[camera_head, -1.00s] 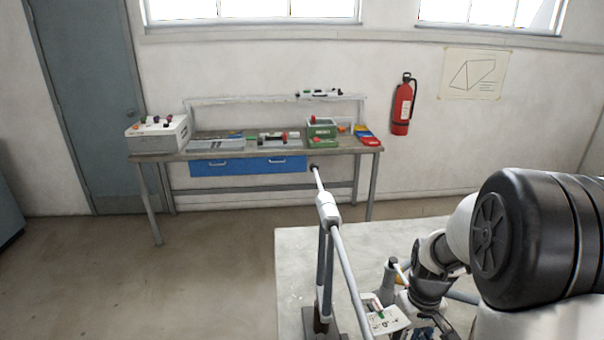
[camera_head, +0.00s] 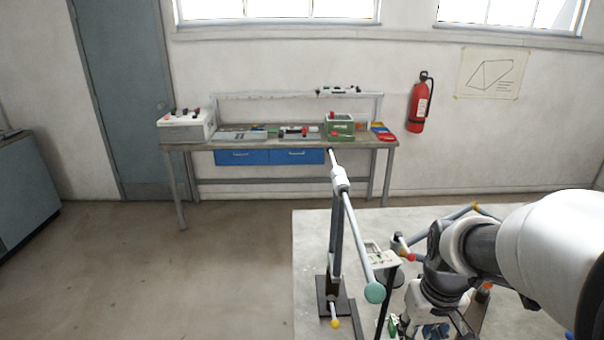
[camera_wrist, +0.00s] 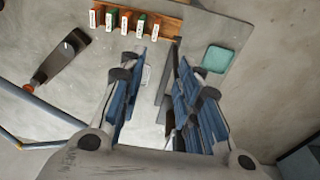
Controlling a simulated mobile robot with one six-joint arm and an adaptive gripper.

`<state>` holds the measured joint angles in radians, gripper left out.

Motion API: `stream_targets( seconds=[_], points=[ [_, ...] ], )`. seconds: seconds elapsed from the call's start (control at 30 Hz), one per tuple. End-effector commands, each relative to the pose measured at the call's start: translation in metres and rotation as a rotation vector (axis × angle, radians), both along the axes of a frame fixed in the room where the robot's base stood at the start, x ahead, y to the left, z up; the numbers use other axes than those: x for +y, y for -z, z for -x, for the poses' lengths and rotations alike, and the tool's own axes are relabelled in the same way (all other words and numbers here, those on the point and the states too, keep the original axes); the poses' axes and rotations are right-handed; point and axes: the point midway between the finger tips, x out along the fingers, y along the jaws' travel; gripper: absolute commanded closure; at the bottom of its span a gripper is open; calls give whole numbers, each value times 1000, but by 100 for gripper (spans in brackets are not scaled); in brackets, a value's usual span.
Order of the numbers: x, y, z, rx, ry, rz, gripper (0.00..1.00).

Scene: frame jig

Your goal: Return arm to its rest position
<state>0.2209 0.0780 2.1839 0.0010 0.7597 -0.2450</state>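My arm reaches in from the right in the head view, over the light worktable (camera_head: 312,235). My gripper (camera_head: 437,328) points down at the bottom edge of that view, and its fingertips are partly cut off. In the wrist view my gripper (camera_wrist: 155,95) has its two blue-padded fingers spread apart. I see no object held between them; the grey table top shows in the gap.
A frame of tubes (camera_head: 358,240) with a teal end stands on the table close left of my arm. An orange rack (camera_wrist: 135,20) with labelled slots and a teal pad (camera_wrist: 216,59) lie below my wrist. A bench (camera_head: 290,143) stands by the wall. Floor at left is clear.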

Motion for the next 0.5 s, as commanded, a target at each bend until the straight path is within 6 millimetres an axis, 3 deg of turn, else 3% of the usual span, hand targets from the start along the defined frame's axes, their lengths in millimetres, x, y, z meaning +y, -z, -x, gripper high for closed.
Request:
stream_targets(
  seconds=[0.2, 0.33, 0.5],
  points=[
    [37, -56, 48, -112, 1, 6, 69],
    [56, -78, 86, -179, 7, 0, 69],
    [73, -89, 127, -252, 13, -16, 69]
  ],
)
